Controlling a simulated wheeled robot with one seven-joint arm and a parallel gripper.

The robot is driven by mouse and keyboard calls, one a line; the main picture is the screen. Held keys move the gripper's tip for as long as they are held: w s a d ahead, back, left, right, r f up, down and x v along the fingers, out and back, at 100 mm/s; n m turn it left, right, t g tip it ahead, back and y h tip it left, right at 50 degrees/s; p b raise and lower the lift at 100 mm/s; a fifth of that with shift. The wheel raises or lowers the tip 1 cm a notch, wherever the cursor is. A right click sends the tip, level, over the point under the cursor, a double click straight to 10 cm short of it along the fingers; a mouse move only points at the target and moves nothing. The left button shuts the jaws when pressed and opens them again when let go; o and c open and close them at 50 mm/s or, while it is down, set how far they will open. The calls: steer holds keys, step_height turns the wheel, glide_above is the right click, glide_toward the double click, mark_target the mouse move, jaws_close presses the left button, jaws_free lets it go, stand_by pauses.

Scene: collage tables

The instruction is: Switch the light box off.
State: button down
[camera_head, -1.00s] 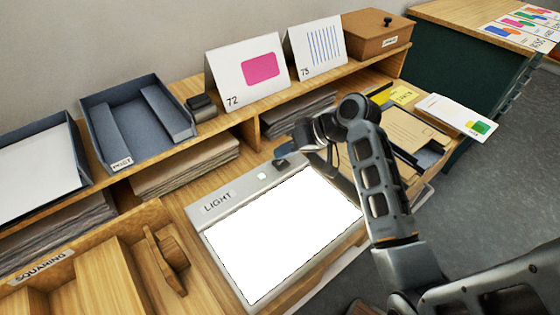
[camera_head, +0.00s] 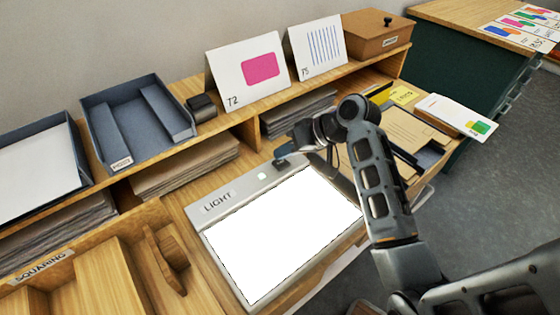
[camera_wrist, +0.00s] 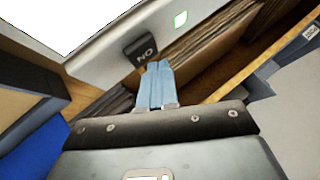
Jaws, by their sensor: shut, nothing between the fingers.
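The light box (camera_head: 212,222) lies on the desk with its white panel (camera_head: 285,235) glowing brightly. A small pale green indicator (camera_head: 262,176) is lit on its grey frame, and it also shows in the wrist view (camera_wrist: 180,19). A dark rocker switch (camera_wrist: 140,50) sits on the frame, with lettering that reads ON when turned round. It is small in the head view (camera_head: 281,163). My gripper (camera_wrist: 159,66) is shut and empty, its blue fingertips at the switch's edge. I cannot tell whether they touch it. In the head view my gripper (camera_head: 285,151) is just above the switch.
A shelf with paper stacks (camera_head: 185,165) runs behind the light box. Cards 72 (camera_head: 248,75) and 75 (camera_head: 317,45) and a wooden box (camera_head: 377,33) stand on top. Brown envelopes (camera_head: 400,135) lie to the right. A wooden squaring tray (camera_head: 105,280) is at left.

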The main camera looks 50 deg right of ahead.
mark_target(285, 163)
steer(key=shift+f, duration=0.4)
steer(key=shift+f, duration=0.2)
stand_by(0.4)
steer(key=shift+r+p, duration=0.65)
steer(key=shift+r, duration=0.05)
step_height(285, 163, up, 5)
steer(key=p, duration=0.4)
steer(key=shift+f+p, duration=0.2)
steer(key=shift+p, duration=0.2)
steer(key=shift+r, duration=0.7)
